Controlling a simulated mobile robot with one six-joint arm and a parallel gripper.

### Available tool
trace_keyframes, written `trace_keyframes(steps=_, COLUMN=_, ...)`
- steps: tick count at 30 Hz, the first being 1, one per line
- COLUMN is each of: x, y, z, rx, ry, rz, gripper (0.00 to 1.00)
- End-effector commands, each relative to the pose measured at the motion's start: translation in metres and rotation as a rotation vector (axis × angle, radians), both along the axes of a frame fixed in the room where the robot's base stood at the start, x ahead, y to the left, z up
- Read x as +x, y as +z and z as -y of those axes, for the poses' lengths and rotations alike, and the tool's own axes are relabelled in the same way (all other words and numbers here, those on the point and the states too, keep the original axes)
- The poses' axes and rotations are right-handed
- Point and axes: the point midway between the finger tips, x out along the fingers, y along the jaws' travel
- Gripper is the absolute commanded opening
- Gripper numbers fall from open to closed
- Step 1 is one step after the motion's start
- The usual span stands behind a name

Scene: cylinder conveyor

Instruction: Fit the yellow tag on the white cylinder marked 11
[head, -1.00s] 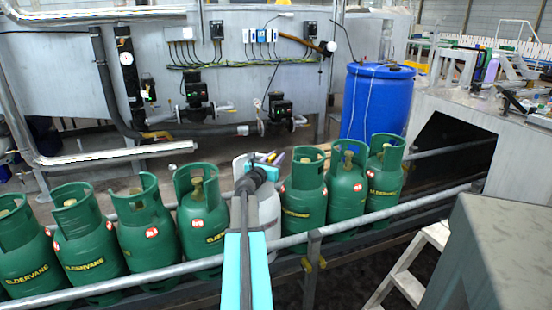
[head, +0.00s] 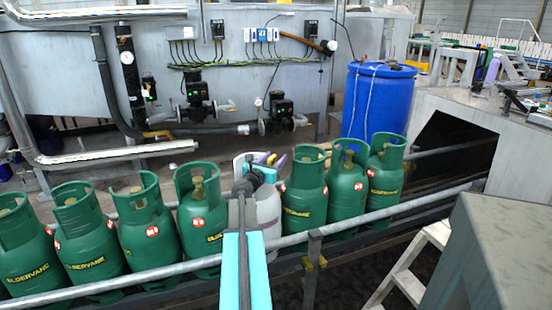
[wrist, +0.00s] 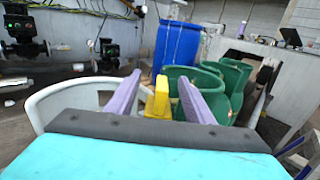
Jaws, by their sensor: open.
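The white cylinder (head: 269,213) stands in the row of green cylinders, partly hidden behind my arm. Its pale collar (wrist: 62,92) curves around the left of my fingers in the wrist view. The yellow tag (wrist: 158,101) sits between my two lavender fingers, inside the collar, with clear gaps on both sides. A small grey-white part shows just behind its top; I cannot tell whether the tag is fully seated on it. My gripper (wrist: 158,92) is open around the tag, and in the head view it (head: 271,159) is over the white cylinder's top. No number is readable.
Green cylinders (head: 305,195) stand close on both sides of the white one. A metal rail (head: 390,212) runs in front of the row. A blue drum (head: 375,105) stands behind, and a grey housing with a dark opening (head: 450,150) is at the right.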

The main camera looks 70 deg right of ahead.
Motion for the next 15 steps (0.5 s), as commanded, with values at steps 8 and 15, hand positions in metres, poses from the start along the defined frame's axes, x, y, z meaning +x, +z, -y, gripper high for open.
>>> trace_keyframes(steps=8, x=0.001, y=-0.001, z=-0.031, rx=0.001, ry=0.001, rz=-0.001, gripper=0.48)
trace_keyframes(steps=15, x=0.004, y=0.0, z=-0.057, rx=0.0, ry=0.0, rz=0.0, gripper=0.48)
